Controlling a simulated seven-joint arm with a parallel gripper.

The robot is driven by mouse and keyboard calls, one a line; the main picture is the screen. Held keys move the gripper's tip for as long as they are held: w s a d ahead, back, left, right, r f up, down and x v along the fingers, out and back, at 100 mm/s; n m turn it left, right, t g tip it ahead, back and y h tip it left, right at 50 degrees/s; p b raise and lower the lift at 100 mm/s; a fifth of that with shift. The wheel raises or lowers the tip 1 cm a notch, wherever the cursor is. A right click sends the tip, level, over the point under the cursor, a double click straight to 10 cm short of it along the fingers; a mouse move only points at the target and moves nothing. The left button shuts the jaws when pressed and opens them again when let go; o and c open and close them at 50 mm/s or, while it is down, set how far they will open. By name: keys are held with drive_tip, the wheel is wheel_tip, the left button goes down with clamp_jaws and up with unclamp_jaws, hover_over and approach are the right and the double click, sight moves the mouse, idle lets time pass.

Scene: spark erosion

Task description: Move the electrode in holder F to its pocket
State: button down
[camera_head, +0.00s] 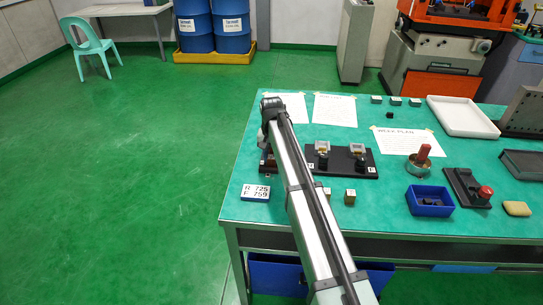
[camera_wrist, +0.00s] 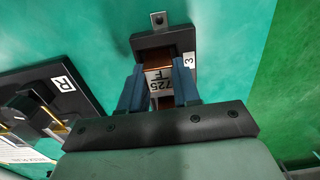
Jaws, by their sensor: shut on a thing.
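My gripper (camera_wrist: 160,90) is shut on a copper electrode (camera_wrist: 157,56), with a blue-grey finger on each side of it. A white label (camera_wrist: 158,82) between the fingers shows 725 and F. The electrode is over or in a black pocket block (camera_wrist: 158,40) marked 3; its depth there I cannot tell. The block partly shows left of my arm in the head view (camera_head: 266,164).
A number sign (camera_head: 255,192) lies at the table's left edge. Two small blocks (camera_head: 349,197) stand in front of the rack. Papers (camera_head: 335,109) lie behind.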

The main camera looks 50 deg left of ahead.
drive_tip(key=c, duration=0.7)
unclamp_jaws()
drive_tip(key=shift+c, duration=0.2)
wheel_tip(320, 180, up, 14)
drive_tip(key=shift+f, duration=0.15)
